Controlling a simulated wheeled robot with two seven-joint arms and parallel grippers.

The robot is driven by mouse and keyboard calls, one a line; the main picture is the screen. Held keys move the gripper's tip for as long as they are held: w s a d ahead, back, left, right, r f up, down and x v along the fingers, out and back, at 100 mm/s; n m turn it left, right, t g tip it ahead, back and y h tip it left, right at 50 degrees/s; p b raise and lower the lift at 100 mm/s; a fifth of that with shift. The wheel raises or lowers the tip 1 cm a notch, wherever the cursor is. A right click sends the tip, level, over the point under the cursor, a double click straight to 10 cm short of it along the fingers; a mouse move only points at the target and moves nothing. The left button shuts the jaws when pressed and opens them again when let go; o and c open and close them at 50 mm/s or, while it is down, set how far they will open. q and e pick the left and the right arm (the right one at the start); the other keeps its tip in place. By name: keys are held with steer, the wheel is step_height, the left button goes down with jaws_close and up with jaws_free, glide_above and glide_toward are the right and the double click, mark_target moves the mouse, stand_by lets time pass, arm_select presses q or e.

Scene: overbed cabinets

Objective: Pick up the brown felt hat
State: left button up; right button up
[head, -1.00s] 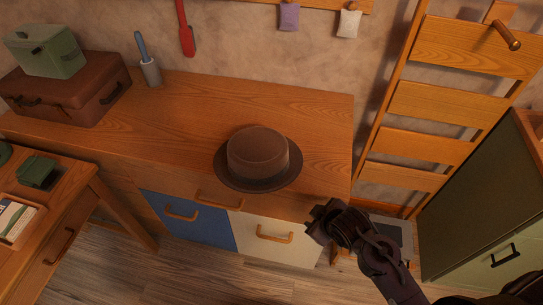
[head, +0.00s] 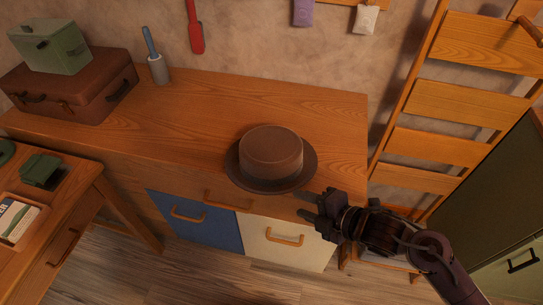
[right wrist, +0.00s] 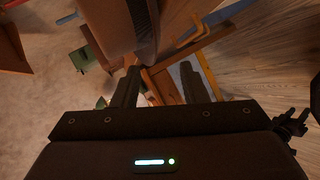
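The brown felt hat (head: 271,150) sits upright, crown up and brim down, near the front right of the wooden cabinet top (head: 200,105). My right gripper (head: 308,204) is at the cabinet's front edge, just right of and nearer than the brim, with its fingers pointing left. Its two fingers are apart with nothing between them. In the right wrist view the fingers (right wrist: 160,82) are also spread, and the hat (right wrist: 108,24) shows large beyond them at the top. No contact with the hat is visible. My left gripper is not in view.
A brown suitcase (head: 72,83) with a green box (head: 50,47) on it and a grey holder (head: 158,69) stand at the back left. A wooden ladder rack (head: 452,98) rises at right. A desk (head: 80,190) is at left. The cabinet top around the hat is clear.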

steer(key=p+x, duration=0.1)
steer(key=x, duration=0.6)
steer(key=shift+w+a, duration=0.25)
steer(key=shift+a, duration=0.05)
steer(key=shift+c, duration=0.2)
